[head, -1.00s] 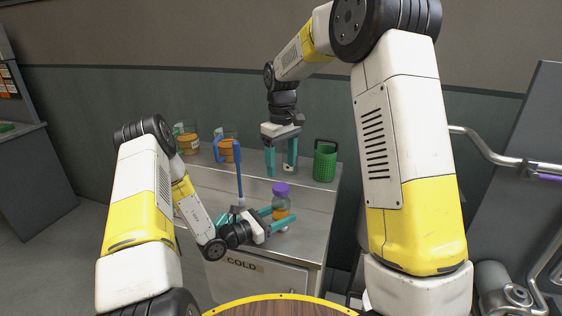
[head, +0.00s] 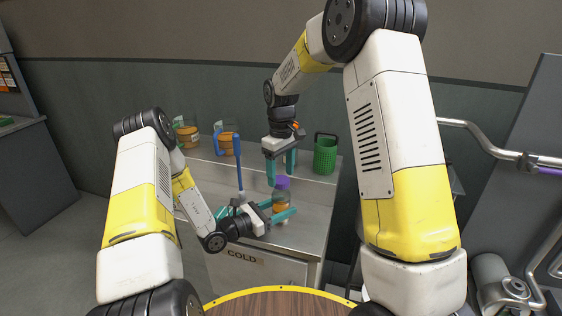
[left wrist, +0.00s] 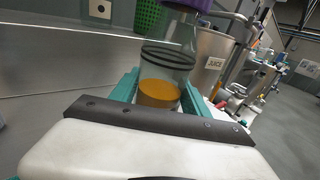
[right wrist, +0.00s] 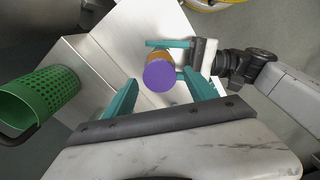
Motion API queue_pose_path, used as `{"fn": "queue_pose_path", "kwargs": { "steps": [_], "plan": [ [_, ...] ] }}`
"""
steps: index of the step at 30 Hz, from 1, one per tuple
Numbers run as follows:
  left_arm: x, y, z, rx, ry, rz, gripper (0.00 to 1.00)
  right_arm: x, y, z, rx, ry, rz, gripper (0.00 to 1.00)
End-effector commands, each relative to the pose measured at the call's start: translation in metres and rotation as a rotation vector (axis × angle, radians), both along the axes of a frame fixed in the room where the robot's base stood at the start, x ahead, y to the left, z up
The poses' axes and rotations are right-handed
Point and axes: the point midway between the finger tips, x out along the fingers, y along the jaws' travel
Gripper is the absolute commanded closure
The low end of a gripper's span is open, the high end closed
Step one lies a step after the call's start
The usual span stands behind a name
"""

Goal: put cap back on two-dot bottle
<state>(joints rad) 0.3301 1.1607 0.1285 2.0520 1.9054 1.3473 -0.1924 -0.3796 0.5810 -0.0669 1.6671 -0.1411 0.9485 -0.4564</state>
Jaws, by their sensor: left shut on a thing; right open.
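A clear bottle (head: 281,204) with orange liquid stands upright between the fingers of my left gripper (head: 279,210), which is shut on it over the counter. The left wrist view shows the bottle (left wrist: 166,62) close up. A purple cap (head: 282,182) sits at the bottle's top; I cannot tell how tightly it is seated. No dots are visible on the bottle. My right gripper (head: 281,178) is open, pointing down just above the cap. In the right wrist view the cap (right wrist: 159,76) appears between its open fingers (right wrist: 160,85).
A green perforated basket (head: 325,158) stands at the counter's back right. Two containers of orange contents (head: 188,135) (head: 228,143) stand at the back left. An upright blue rod (head: 238,165) is left of the bottle.

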Motion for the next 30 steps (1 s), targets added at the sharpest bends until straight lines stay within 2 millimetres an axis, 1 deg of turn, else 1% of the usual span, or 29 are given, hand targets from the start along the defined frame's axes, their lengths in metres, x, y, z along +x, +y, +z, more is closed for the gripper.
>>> {"fn": "queue_pose_path", "kwargs": {
  "steps": [1, 3, 6, 14, 15, 20, 24, 25, 28, 30],
  "plan": [
    [0.0, 0.0, 0.0, -0.001, -0.001, 0.0, 1.0, 0.0, 0.0, -0.006, -0.001, 0.001, 0.0, 0.35],
    [0.0, 0.0, 0.0, -0.001, -0.001, 0.0, 1.0, 0.0, 0.0, -0.012, -0.001, 0.002, 0.0, 0.35],
    [0.0, 0.0, 0.0, -0.001, -0.001, 0.0, 1.0, 0.0, 0.0, -0.017, 0.0, 0.0, 0.0, 0.35],
    [0.0, 0.0, 0.0, -0.001, -0.001, 0.0, 1.0, 0.0, 0.0, -0.018, 0.001, -0.001, 0.0, 0.35],
    [0.0, 0.0, 0.0, -0.001, -0.001, 0.0, 1.0, 0.0, 0.0, -0.017, 0.001, -0.001, 0.0, 0.37],
    [0.0, 0.0, 0.0, -0.001, -0.001, 0.0, 1.0, 0.0, 0.0, -0.017, 0.001, -0.001, 0.0, 0.68],
    [0.0, 0.0, 0.0, -0.001, -0.001, 0.0, 1.0, 0.0, 0.0, -0.017, 0.001, -0.001, 0.0, 0.96],
    [0.0, 0.0, 0.0, -0.001, -0.001, 0.0, 1.0, 0.0, 0.0, -0.017, 0.001, -0.001, 0.0, 1.0],
    [0.0, 0.0, 0.0, -0.001, -0.001, 0.0, 1.0, 0.0, 0.0, -0.017, -0.001, -0.001, -0.03, 1.0],
    [0.0, 0.0, 0.0, -0.001, -0.001, 0.0, 1.0, 0.0, 0.0, -0.017, -0.001, -0.001, -0.108, 1.0]
  ]
}}
